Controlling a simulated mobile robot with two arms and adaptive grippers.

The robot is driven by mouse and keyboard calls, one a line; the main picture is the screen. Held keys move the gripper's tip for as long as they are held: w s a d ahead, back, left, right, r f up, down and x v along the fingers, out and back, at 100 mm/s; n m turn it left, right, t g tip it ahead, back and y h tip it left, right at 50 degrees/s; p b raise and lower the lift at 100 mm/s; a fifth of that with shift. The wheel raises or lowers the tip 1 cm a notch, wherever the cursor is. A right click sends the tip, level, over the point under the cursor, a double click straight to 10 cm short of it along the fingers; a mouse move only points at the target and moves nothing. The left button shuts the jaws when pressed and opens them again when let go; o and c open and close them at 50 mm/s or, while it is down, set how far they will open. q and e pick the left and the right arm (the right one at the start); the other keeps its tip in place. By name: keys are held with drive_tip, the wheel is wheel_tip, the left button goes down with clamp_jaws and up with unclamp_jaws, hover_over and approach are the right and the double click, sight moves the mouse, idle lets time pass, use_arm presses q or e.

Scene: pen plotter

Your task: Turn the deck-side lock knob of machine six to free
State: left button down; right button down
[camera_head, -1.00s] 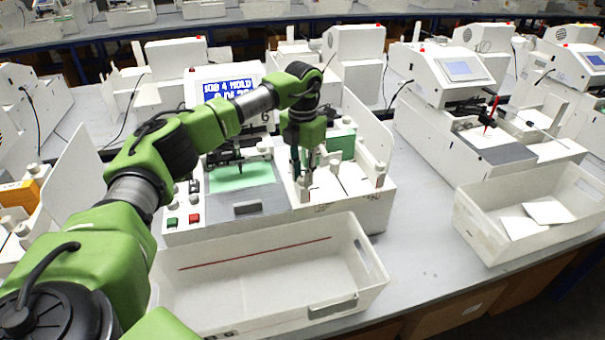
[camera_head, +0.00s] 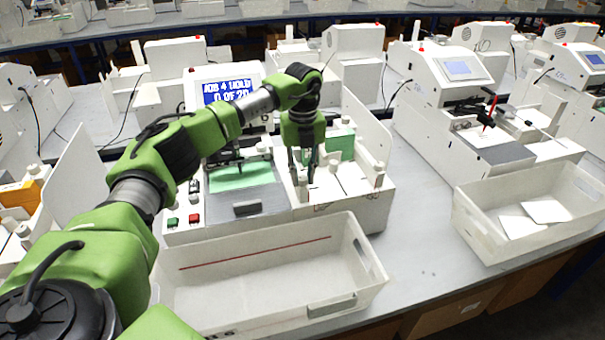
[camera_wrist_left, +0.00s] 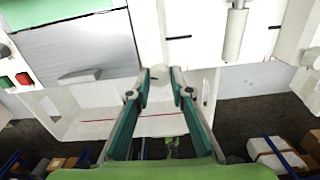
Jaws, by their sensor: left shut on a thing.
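The machine (camera_head: 345,215) in front of me is white, with a blue screen and a green sheet under its pen head. My left gripper (camera_head: 302,172) reaches down over the front edge of the deck, beside the grey plate. It is shut on a small white lock knob (camera_head: 302,188). In the left wrist view, the knob (camera_wrist_left: 160,73) sits between the two fingertips (camera_wrist_left: 160,85) at the deck's front edge. The fingers partly cover the knob, and its setting cannot be read. My right gripper is out of view.
A second white knob (camera_head: 379,174) stands at the deck's right front corner. Green and red buttons (camera_head: 194,217) are at the left front. An open white bin (camera_head: 345,285) stands before the machine. Another bin (camera_head: 470,225) with white sheets is at right, with bare bench between.

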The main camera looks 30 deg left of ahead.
use_arm(q)
drive_tip(key=n, duration=0.2)
drive_tip(key=shift+w+r+n, duration=0.1)
drive_tip(key=shift+r+n, duration=0.05)
drive_tip(key=shift+n, duration=0.65)
drive_tip(key=c, duration=1.8)
unclamp_jaws()
drive_tip(key=shift+a, duration=0.1)
